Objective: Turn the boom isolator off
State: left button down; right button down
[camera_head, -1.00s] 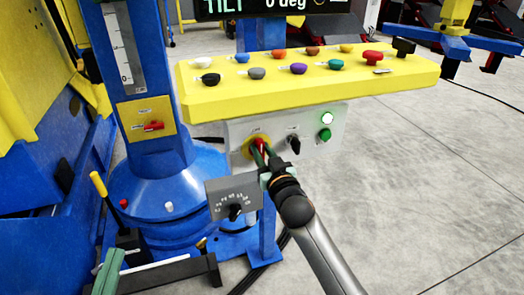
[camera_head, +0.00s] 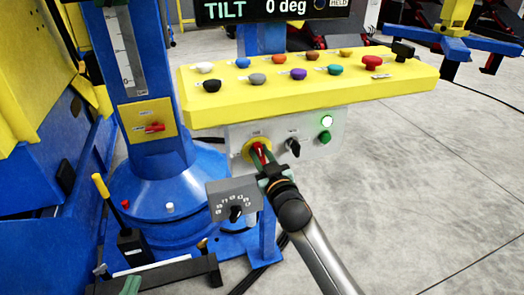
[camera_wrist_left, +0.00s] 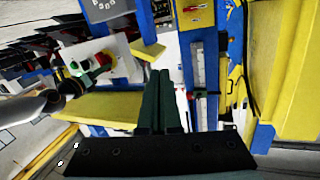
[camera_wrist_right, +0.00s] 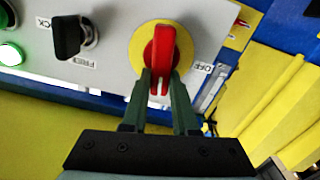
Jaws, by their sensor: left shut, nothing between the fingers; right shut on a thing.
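A red rotary switch (camera_wrist_right: 164,45) sits on a yellow disc (camera_wrist_right: 138,45) on the grey panel below the yellow console. An OFF label is beside the disc in the right wrist view. In the head view the red switch (camera_head: 257,150) is partly hidden by my gripper. My right gripper (camera_wrist_right: 161,76) is shut on the red handle, one finger on each side. The handle's long side stands upright in the right wrist view. My left gripper (camera_wrist_left: 160,73) is shut and empty; only a green piece of it (camera_head: 132,285) shows at the head view's bottom edge.
A black selector (camera_head: 293,148), a lit white-green lamp (camera_head: 327,121) and a green button (camera_head: 325,136) are right of the switch. The yellow console (camera_head: 310,97) with several coloured knobs overhangs it. A grey dial box (camera_head: 234,200) stands below left. A red handle (camera_head: 154,127) is on the blue column.

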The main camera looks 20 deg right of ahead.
jog(key=n, duration=0.2)
jog(key=n+p, duration=0.1)
jog(key=shift+a+n+p, duration=0.3)
jog(key=shift+a+n, duration=0.05)
jog(key=shift+n, duration=0.05)
pick_arm(q)
jog(key=s+f+n+g, duration=0.1)
jog(key=s+f+g, duration=0.3)
jog(key=f, duration=0.4)
jog(key=s+f+n+g+y+p, duration=0.1)
jog(key=s+f+g, duration=0.2)
jog(key=f, duration=0.4)
jog(key=shift+s+f+g+y, duration=0.3)
jog(key=shift+s+f+g, duration=0.1)
jog(key=shift+s, duration=0.15)
pick_arm(e)
jog(key=shift+a+f+n, duration=0.15)
jog(key=shift+f+n, duration=0.15)
jog(key=shift+n, duration=1.65)
jog(key=shift+a+f+n, duration=0.2)
jog(key=shift+f+n, duration=0.15)
jog(key=shift+n, duration=1.65)
jog(key=shift+a+f+n, duration=0.15)
jog(key=shift+f+n, duration=0.15)
jog(key=shift+n, duration=1.65)
pick_arm(q)
jog(key=shift+d, duration=0.1)
